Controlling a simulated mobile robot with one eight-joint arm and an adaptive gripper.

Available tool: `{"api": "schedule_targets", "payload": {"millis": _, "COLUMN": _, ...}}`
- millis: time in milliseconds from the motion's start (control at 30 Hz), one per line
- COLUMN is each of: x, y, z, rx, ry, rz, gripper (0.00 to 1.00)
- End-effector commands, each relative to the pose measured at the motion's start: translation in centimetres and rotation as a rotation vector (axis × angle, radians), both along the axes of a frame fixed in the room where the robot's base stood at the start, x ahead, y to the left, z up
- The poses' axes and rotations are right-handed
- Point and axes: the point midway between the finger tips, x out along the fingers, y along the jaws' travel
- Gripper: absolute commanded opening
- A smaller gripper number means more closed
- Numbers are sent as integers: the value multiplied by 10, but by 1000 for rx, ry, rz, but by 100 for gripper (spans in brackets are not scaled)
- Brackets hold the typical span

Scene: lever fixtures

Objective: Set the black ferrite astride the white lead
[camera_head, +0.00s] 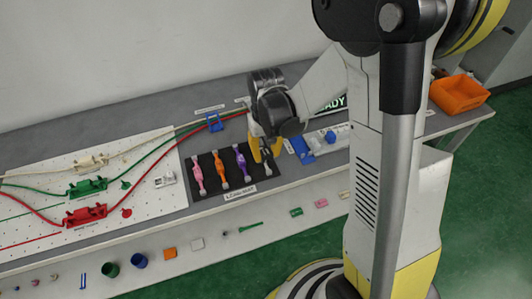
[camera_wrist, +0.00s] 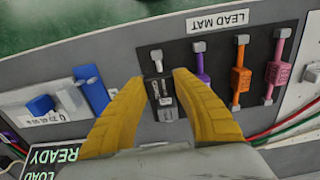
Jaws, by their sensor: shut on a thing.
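My gripper (camera_wrist: 158,80) is low over the lead mat (camera_wrist: 222,62), its two yellow fingers shut on a small dark piece, the black ferrite (camera_wrist: 161,91). In the head view my gripper (camera_head: 263,152) is at the right end of the mat (camera_head: 233,196). The ferrite is at the row's end slot, with a pale end block (camera_wrist: 156,55) beyond it. The white lead there is mostly hidden by the ferrite and fingers; I cannot tell whether the ferrite sits around it. Purple (camera_wrist: 203,69), orange (camera_wrist: 240,75) and pink (camera_wrist: 278,66) leads lie beside it, each with a same-coloured block.
A white pegboard (camera_head: 120,210) with cream, green and red fixtures and cables stands left of the mat. An orange bin (camera_head: 460,94) stands at the far right. Small parts lie along the lower shelf.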

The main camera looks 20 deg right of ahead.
Motion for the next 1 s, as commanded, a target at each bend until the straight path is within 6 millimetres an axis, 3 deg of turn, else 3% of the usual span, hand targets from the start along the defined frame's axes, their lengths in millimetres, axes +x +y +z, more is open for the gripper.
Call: {"api": "schedule_targets", "payload": {"millis": 1000, "x": 0, "y": 0, "z": -15, "rx": 0, "ry": 0, "rz": 0, "gripper": 0}}
